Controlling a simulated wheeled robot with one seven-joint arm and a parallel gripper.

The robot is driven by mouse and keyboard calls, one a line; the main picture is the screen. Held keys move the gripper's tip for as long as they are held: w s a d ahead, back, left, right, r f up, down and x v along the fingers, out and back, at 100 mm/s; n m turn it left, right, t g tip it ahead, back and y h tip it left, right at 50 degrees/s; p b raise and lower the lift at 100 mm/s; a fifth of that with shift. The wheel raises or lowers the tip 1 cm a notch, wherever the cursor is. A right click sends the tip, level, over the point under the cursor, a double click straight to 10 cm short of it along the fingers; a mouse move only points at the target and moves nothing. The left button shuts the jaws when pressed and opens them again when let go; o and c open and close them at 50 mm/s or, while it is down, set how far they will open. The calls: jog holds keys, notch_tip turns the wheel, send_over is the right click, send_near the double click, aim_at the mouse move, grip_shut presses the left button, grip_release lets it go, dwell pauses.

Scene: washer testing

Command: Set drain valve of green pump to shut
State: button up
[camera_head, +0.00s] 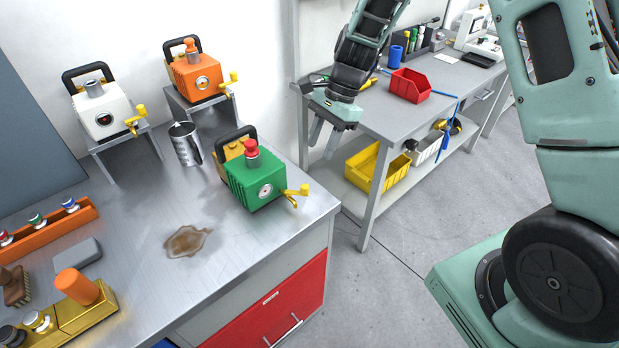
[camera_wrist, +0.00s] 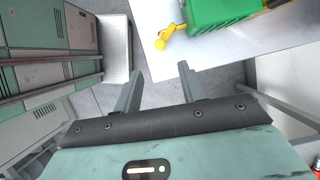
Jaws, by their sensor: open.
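The green pump (camera_head: 254,178) stands on the steel bench (camera_head: 130,240) near its right edge, with a red cap on top and a black handle. Its yellow drain valve (camera_head: 297,193) sticks out at the right, toward the bench edge. In the wrist view the green pump (camera_wrist: 215,12) is cut off at the top, with the yellow valve (camera_wrist: 168,36) beside it. My gripper (camera_head: 323,138) hangs up and to the right of the pump, past the bench edge. In the wrist view its fingers (camera_wrist: 160,85) are apart with nothing between them, clear of the valve.
A white pump (camera_head: 103,112) and an orange pump (camera_head: 194,77) stand on small risers behind. A metal jug (camera_head: 185,145) is left of the green pump. A brown puddle (camera_head: 187,241) lies in front. A second table (camera_head: 385,115) with a red bin (camera_head: 409,86) stands at right.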

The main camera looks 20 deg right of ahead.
aim_at(305, 186)
jog(key=p+x, duration=0.1)
jog(key=x, duration=1)
jog(key=shift+s+a+f+p, duration=0.1)
jog(key=shift+a+f+p, duration=0.1)
jog(key=shift+p, duration=0.1)
grip_shut()
